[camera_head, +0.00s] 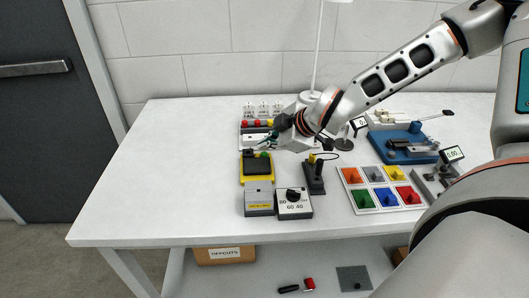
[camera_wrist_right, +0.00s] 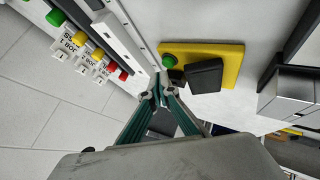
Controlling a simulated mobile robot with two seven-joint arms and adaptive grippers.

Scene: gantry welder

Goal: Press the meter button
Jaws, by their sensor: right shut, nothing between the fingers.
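A yellow base (camera_head: 243,177) with a dark block (camera_head: 258,166) and a green button (camera_head: 264,155) sits on the white table, left of centre. In the right wrist view the green button (camera_wrist_right: 169,60) stands on the yellow base (camera_wrist_right: 225,52) beside the dark block (camera_wrist_right: 204,76). My right gripper (camera_head: 269,143) is shut and empty, its fingertips just behind the green button in the head view. In the right wrist view its fingertips (camera_wrist_right: 158,93) are close to the button; contact cannot be told. Which button belongs to a meter is not clear. My left gripper is not in view.
A row of coloured buttons (camera_wrist_right: 92,45) lies behind. A grey box (camera_head: 259,200) and dial box (camera_head: 294,204) stand in front. A black joystick (camera_head: 315,177), a coloured switch panel (camera_head: 381,188) and a small display (camera_head: 453,154) are to the right. The table's left side is clear.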

